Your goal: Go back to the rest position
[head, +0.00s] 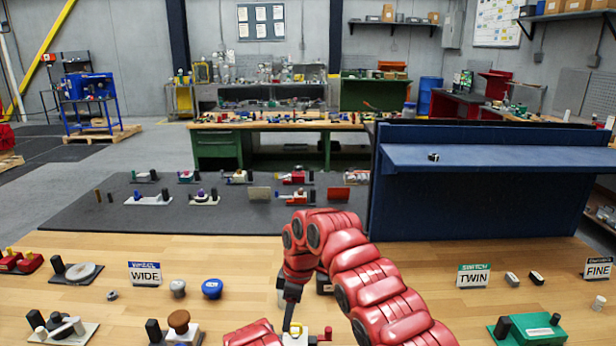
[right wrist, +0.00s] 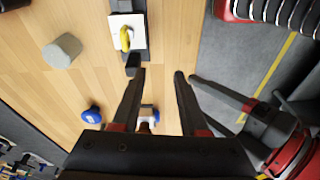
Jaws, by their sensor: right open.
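My right arm reaches in from the lower right in the head view and bends down over the wooden table. My right gripper (head: 290,320) is low at the front middle of the table, partly hidden. In the right wrist view its two fingers (right wrist: 160,74) are apart, with nothing held between the tips. A white plate with a yellow handle (right wrist: 125,38) lies just beyond the tips; the yellow handle (head: 296,331) also shows in the head view. In the right wrist view a black finger with a red band (right wrist: 245,103), apparently of my left gripper, enters from the right; its jaw opening is unclear.
A blue knob (head: 212,289), a grey knob (head: 178,288) and the WIDE sign (head: 145,273) stand left of my arm. The TWIN sign (head: 473,276) and a green device (head: 526,330) are to the right. A blue shelf unit (head: 470,190) stands behind. Bare wood lies between.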

